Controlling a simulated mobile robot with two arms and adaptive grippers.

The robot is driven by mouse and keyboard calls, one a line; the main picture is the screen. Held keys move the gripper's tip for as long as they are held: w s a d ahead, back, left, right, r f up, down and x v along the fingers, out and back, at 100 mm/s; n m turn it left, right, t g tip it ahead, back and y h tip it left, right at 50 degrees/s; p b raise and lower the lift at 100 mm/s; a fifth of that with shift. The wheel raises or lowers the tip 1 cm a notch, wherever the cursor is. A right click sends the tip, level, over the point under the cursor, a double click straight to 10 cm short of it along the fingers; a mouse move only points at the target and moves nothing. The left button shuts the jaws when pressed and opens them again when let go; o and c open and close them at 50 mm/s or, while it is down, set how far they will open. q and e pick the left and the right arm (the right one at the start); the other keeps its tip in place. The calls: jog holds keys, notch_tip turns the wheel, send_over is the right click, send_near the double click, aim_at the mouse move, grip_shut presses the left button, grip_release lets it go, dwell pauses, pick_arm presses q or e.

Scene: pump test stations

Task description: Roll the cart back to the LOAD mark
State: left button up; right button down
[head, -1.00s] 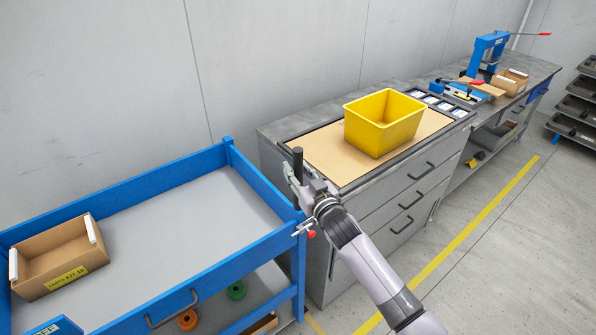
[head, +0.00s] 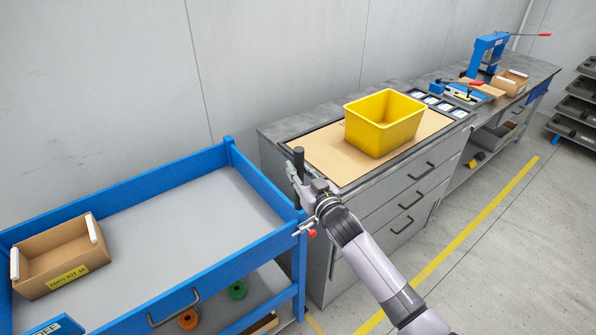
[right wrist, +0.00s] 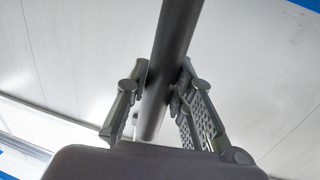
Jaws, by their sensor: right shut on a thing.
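The blue cart (head: 180,290) with a grey top shelf stands at the left, its right end close beside the grey drawer bench. A dark upright handle post (head: 299,160) rises at the cart's right end. My right gripper (head: 301,190) is at this post. In the right wrist view the post (right wrist: 171,70) runs between the two fingers of my gripper (right wrist: 160,90), which are closed on it. My left gripper is not in view. I see no LOAD mark in these frames.
A brown kit box (head: 62,258) sits on the cart's shelf. The drawer bench (head: 385,215) carries a yellow bin (head: 384,123). A yellow floor line (head: 470,230) runs along the open floor at the right. The wall is close behind the cart.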

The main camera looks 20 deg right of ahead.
jog(key=w+d, duration=0.2)
jog(key=d, duration=0.3)
jog(key=shift+d, duration=0.4)
jog(key=c, duration=1.4)
grip_release()
jog(key=shift+s+a, duration=0.15)
jog(key=shift+a, duration=0.3)
jog(key=shift+o, duration=0.2)
jog(key=s+d, duration=0.1)
jog(key=s, duration=1)
jog(key=shift+s+d, duration=0.4)
